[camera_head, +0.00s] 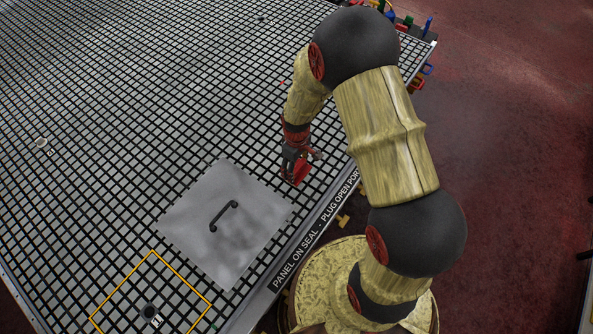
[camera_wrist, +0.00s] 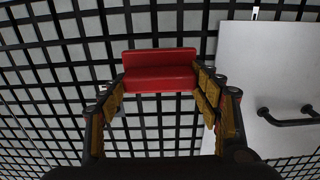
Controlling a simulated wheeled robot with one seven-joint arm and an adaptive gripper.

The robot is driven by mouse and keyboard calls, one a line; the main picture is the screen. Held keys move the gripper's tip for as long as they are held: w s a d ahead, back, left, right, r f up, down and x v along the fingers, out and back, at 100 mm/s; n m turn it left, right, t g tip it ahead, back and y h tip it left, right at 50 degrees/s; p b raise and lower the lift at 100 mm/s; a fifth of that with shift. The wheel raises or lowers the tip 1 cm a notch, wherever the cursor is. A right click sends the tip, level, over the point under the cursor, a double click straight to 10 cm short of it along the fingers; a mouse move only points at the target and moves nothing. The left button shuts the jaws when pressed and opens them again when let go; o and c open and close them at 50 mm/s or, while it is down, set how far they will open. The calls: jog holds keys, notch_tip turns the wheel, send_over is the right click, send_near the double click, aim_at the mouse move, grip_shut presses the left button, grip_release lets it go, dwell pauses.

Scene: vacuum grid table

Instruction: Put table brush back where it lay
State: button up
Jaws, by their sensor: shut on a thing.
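The table brush is a red block-shaped piece, seen in the head view (camera_head: 300,172) and between the fingers in the wrist view (camera_wrist: 158,78). My gripper (camera_head: 291,160) is shut on it, with one yellow-padded finger at each end of the red block in the wrist view (camera_wrist: 160,88). The brush is over the black grid of the table (camera_head: 110,110), right of the grey panel's upper corner. I cannot tell whether its underside touches the grid. Its bristles are not visible.
A flat grey panel (camera_head: 185,230) with a black handle (camera_head: 223,217) lies on the grid. A yellow outlined square (camera_head: 153,252) with a small dark port (camera_head: 149,311) is at the lower left. Coloured tools (camera_head: 427,27) stand at the far right corner. The grid's left side is mostly clear.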

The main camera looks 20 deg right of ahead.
jog(key=shift+f, duration=1.45)
jog(key=shift+f, duration=0.1)
jog(key=o, duration=1)
notch_tip(320, 180, up, 12)
jog(key=shift+r, duration=0.25)
notch_tip(320, 180, up, 10)
jog(key=m+t, duration=0.1)
notch_tip(320, 180, up, 15)
jog(key=m+t, duration=0.3)
send_over(296, 171)
jog(key=s+d, duration=0.1)
jog(key=s, duration=0.6)
jog(key=s+r+m, duration=0.1)
jog(key=s+r, duration=0.1)
jog(key=s, duration=0.1)
jog(key=s+r+m+t, duration=0.1)
jog(key=s+r, duration=0.1)
jog(key=s, duration=0.1)
jog(key=s+r, duration=0.2)
jog(key=s, duration=0.2)
jog(key=shift+d+m+t, duration=0.15)
jog(key=shift+m+t, duration=0.15)
jog(key=shift+m, duration=0.1)
